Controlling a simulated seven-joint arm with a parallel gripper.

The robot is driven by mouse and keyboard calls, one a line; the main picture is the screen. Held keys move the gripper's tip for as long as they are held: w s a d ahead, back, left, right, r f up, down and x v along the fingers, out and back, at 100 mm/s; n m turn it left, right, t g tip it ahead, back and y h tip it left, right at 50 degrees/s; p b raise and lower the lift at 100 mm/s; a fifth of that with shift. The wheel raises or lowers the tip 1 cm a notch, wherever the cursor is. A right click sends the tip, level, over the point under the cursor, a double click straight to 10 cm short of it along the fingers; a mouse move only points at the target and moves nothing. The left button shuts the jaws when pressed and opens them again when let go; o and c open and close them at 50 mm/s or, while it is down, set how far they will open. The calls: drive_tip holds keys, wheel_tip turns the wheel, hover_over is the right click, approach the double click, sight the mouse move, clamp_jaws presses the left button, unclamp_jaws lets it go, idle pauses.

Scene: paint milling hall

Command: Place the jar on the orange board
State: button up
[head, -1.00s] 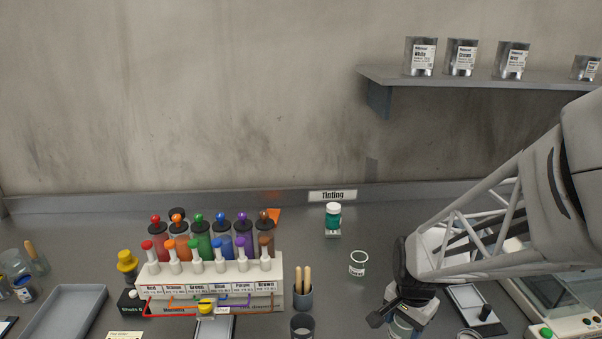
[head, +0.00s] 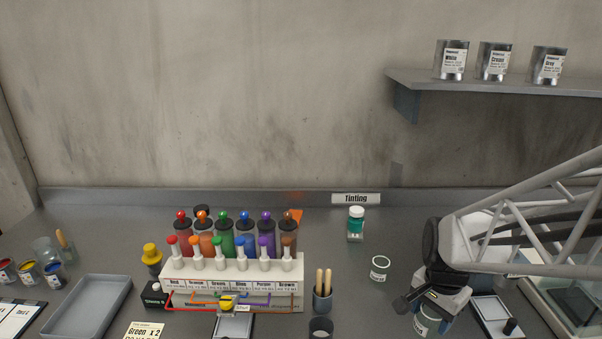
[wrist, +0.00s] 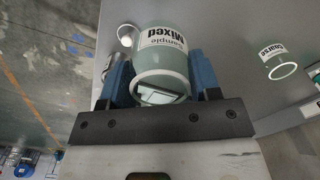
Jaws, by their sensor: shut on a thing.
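The jar (wrist: 162,62) is a pale grey-green container with a white label reading "Sample Mixed". It sits between the two blue fingers of my gripper (wrist: 163,80), which is shut on it. In the head view the jar (head: 428,322) shows below my gripper (head: 424,302) near the front edge of the picture, partly covered by it. I cannot tell whether its base touches the counter. An orange piece (head: 297,215) shows behind the bottles at the back, mostly hidden; I cannot tell whether it is the orange board.
A bottle rack (head: 235,270) stands left of centre, with a stick holder (head: 322,297) beside it. A small labelled cup (head: 379,269) and a teal jar (head: 356,222) stand left of my gripper. A grey tray (head: 88,305) lies at left. Counter between rack and cup is partly clear.

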drive_tip(key=shift+r, duration=0.75)
drive_tip(key=shift+w+a+r, duration=0.1)
drive_tip(key=shift+w+a, duration=0.05)
drive_tip(key=shift+w, duration=0.6)
drive_tip(key=w+a+r+m, duration=0.1)
drive_tip(key=w+a, duration=0.5)
drive_tip(key=w, duration=0.7)
drive_tip(key=w+a+r+m, duration=0.1)
drive_tip(key=w+a, duration=0.5)
drive_tip(key=w, duration=0.6)
drive_tip(key=w+a+f, duration=0.2)
drive_tip(key=w+a, duration=1.1)
drive_tip(key=shift+m, duration=0.4)
drive_tip(key=f, duration=0.5)
drive_tip(key=shift+w+a+f, duration=0.2)
drive_tip(key=shift+w, duration=0.05)
drive_tip(key=shift+w, duration=0.1)
